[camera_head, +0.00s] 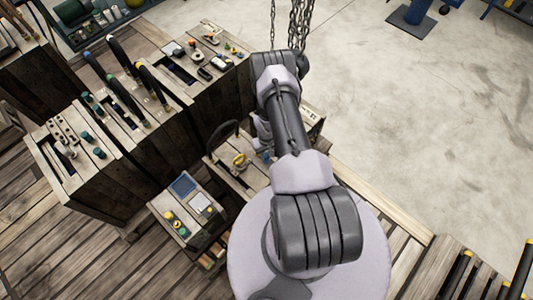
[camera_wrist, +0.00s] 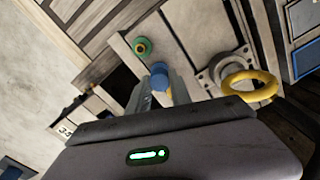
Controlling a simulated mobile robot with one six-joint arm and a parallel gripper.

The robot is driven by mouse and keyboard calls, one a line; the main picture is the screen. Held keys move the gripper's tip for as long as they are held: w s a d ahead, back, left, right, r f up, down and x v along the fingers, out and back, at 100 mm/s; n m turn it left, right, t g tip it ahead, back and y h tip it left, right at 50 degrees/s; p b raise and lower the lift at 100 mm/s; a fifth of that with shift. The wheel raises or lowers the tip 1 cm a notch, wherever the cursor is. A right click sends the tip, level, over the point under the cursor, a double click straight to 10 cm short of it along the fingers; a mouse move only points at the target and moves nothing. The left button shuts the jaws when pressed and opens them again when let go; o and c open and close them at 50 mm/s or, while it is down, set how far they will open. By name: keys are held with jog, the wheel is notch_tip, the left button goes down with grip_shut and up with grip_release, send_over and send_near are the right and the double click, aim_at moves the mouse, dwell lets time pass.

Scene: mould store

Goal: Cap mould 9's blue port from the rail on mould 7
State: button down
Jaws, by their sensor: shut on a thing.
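In the wrist view my gripper (camera_wrist: 160,88) is shut on a small blue cap-like piece (camera_wrist: 159,76), which shows between the fingertips. The fingers hide its lower part. I cannot tell whether it touches the mould (camera_wrist: 205,40) behind it. A green port (camera_wrist: 141,47) with a dark centre sits on that mould's pale top, just beyond the blue piece. No separate blue port shows clearly. In the head view my arm covers most of my gripper, above the low mould (camera_head: 226,172) with the yellow ring (camera_head: 240,160). I cannot read which moulds are 7 and 9.
The yellow ring (camera_wrist: 250,85) stands up close to the right of my fingers. A dark curved handle (camera_head: 222,135) rises behind it. Taller moulds with upright handles (camera_head: 128,104) stand at left.

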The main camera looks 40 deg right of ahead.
jog(key=shift+f, duration=0.2)
jog(key=shift+f+b, duration=0.1)
jog(key=shift+b, duration=0.35)
jog(key=shift+f, duration=0.15)
jog(key=shift+f+b, duration=0.25)
jog(key=shift+b, duration=0.3)
jog(key=shift+f+b, duration=0.35)
jog(key=shift+b, duration=0.05)
dwell(0.7)
jog(key=c, duration=1.1)
grip_release()
